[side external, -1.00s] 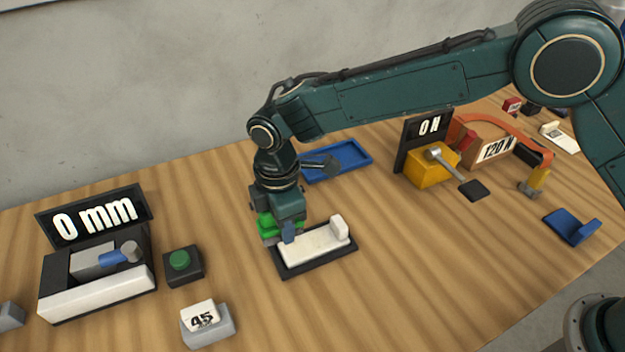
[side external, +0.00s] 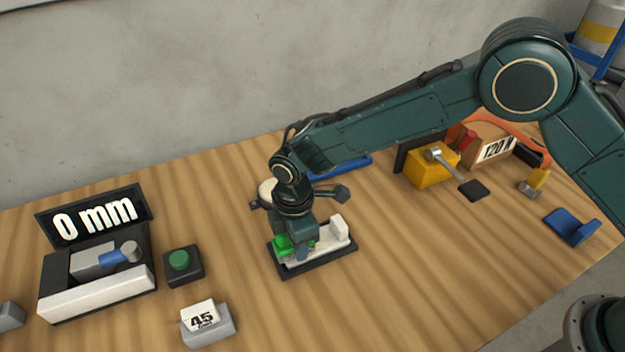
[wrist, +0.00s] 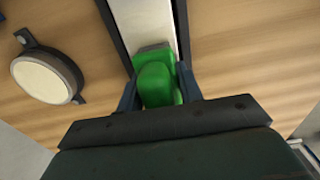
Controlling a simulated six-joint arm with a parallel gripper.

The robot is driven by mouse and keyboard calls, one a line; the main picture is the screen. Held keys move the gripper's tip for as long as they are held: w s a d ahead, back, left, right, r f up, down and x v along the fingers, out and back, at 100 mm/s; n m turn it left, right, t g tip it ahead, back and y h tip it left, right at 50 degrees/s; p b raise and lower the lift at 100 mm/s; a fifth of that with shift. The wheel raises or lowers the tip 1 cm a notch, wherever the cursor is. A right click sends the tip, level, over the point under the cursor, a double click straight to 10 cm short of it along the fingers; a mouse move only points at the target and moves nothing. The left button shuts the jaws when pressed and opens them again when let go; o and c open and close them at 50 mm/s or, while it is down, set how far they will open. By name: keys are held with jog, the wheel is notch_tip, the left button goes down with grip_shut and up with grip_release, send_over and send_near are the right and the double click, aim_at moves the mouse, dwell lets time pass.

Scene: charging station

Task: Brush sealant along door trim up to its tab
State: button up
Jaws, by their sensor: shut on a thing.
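The white door trim (side external: 325,244) lies in a dark tray (side external: 318,264), with its raised white tab (side external: 339,227) at the right end. My gripper (side external: 297,254) is over the left part of the trim. It is shut on a green brush (side external: 281,245). In the wrist view the green brush (wrist: 157,84) sits between my fingers, its grey tip (wrist: 153,48) over the white trim (wrist: 145,18). I cannot tell from these views whether the tip touches the trim.
A round pale-topped dark pot (wrist: 47,78) stands beside the tray. A green button (side external: 180,261), a "0 mm" gauge (side external: 98,218) and a "45" block (side external: 205,322) are left. A yellow block (side external: 432,168) stands back right.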

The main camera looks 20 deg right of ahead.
jog(key=shift+d, duration=2)
jog(key=shift+a, duration=3.2)
jog(key=shift+r, duration=4.1)
